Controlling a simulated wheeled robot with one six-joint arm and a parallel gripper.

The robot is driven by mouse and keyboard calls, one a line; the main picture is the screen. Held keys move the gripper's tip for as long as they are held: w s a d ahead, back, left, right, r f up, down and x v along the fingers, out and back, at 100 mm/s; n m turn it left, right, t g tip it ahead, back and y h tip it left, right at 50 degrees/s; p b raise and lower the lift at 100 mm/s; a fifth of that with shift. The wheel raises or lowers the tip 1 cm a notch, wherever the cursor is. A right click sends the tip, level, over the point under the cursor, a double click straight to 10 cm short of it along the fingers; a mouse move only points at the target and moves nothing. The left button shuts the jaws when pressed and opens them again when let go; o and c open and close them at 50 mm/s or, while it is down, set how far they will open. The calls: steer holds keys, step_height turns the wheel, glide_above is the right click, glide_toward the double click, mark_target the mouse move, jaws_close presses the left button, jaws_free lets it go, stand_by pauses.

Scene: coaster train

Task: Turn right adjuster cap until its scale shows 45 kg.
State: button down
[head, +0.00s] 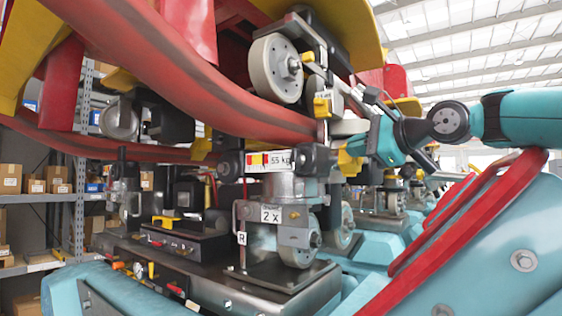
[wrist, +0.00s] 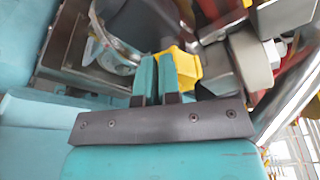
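A white scale plate (head: 270,161) with red and yellow marks reads what looks like 55 kg in the head view. A yellow cap (head: 349,164) sits right of it at the end of the same crosswise unit; I take it for the right adjuster cap. My gripper (head: 366,147) is close at the cap's right side. In the wrist view the yellow cap (wrist: 187,68) shows just beyond and right of the teal fingertips (wrist: 156,73). The fingers have a narrow gap between them. Whether they touch or grip the cap is hidden.
A dark red rail (head: 185,75) and a grey wheel (head: 276,68) stand above the scale. More wheels (head: 299,240) lie below. A red-edged teal body (head: 470,240) fills the lower right. Shelves with boxes (head: 50,178) are at the left.

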steer(key=shift+a+f, duration=0.15)
steer(key=shift+f, duration=0.35)
steer(key=v, duration=0.6)
steer(key=shift+w, duration=0.25)
stand_by(0.4)
